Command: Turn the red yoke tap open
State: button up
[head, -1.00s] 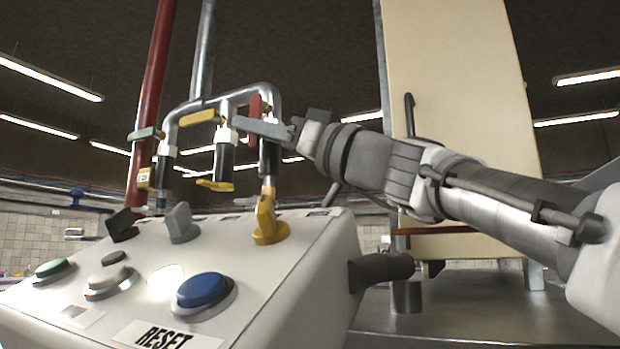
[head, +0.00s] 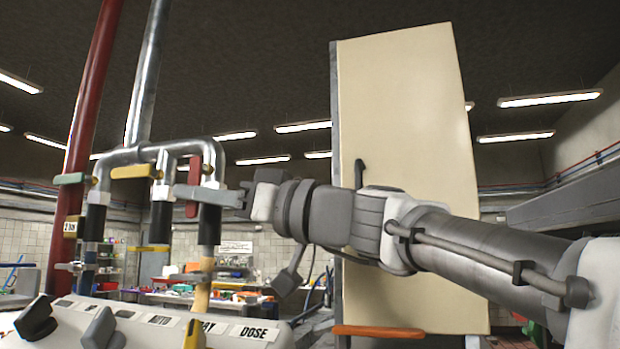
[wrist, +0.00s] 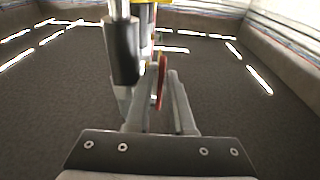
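The red tap handle (head: 193,186) is on the right-hand pipe of a three-branch silver manifold (head: 160,152). It stands upright in the head view, partly hidden by my finger. In the wrist view the red handle (wrist: 161,80) shows between my two fingers. My gripper (head: 190,193) reaches in from the right at the handle's height. Its fingers are apart in the wrist view (wrist: 152,98), one on each side of the handle. I cannot tell whether either finger touches it.
A yellow handle (head: 134,171) and a green handle (head: 70,179) sit on the branches to the left. Black-sleeved pipes (head: 209,222) hang below. A white control panel (head: 255,338) stands underneath. A tall cream panel (head: 405,130) stands behind my arm.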

jog(key=shift+s+d+r+g+h+p, duration=0.15)
jog(key=shift+r+h+p, duration=0.2)
jog(key=shift+p, duration=1.65)
jog(key=shift+d+r+g+h+p, duration=0.15)
jog(key=shift+h+p, duration=0.3)
jog(key=shift+p, duration=1.55)
